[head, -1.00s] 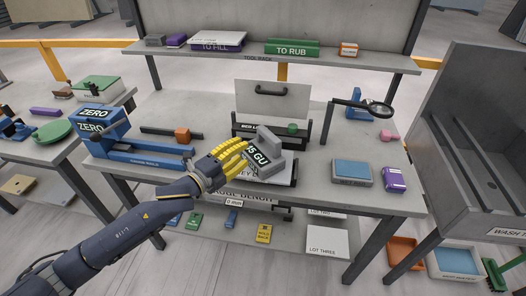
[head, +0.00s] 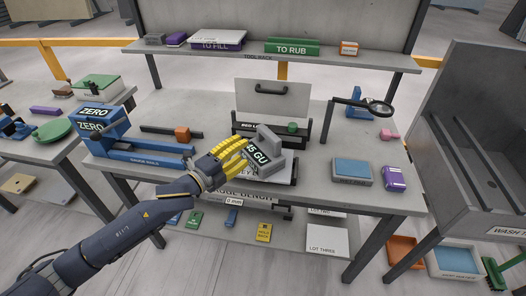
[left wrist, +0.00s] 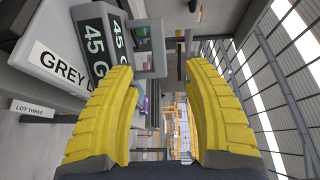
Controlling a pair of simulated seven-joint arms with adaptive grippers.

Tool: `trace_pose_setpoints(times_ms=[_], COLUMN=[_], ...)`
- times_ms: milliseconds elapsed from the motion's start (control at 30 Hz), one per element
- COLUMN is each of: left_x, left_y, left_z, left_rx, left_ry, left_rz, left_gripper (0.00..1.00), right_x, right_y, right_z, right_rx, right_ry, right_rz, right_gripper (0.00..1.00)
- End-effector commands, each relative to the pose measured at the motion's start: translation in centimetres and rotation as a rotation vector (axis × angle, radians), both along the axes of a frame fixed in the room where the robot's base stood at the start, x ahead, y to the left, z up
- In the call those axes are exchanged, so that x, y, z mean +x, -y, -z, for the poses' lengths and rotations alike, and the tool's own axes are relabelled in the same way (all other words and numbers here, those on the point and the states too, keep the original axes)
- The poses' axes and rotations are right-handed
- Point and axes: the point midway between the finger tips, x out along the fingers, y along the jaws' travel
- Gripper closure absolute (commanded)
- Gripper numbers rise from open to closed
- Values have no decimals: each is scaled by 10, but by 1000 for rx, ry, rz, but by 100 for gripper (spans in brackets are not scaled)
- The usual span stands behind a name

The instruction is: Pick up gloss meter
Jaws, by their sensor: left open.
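The gloss meter (head: 272,147) is a grey block with a raised handle and a dark display reading 45 GU. It sits on a grey slab (head: 290,180) at the middle front of the bench. My left gripper (head: 245,156) has yellow fingers and is open just left of the meter, its tips close to the display side. In the left wrist view the fingers (left wrist: 160,78) are spread with nothing between them. The meter (left wrist: 99,40) shows beyond the left finger, which hides part of it. Contact cannot be told. My right gripper is not in view.
A blue ZERO gauge (head: 92,125) stands left on the bench. A magnifier on a stand (head: 365,104), a blue-topped block (head: 352,170) and a purple box (head: 394,179) are to the right. A black-fronted holder (head: 250,129) stands behind the meter.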

Motion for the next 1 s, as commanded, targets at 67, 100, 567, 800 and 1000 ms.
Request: trace_pose_setpoints(times_ms=[67,100,567,800,1000], left_x=[0,0,-30,-5,21], left_y=[0,0,-45,-19,7], left_z=[0,0,7,6,6], left_rx=[0,0,-35,-39,-37], left_ry=[0,0,39,42,40], left_rz=[0,0,75,79,78], left_gripper=[51,51,51,51,51], right_x=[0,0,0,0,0], right_y=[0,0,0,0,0], right_z=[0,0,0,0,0], right_rx=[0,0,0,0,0], right_ry=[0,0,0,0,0], right_rz=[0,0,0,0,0], right_gripper=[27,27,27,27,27])
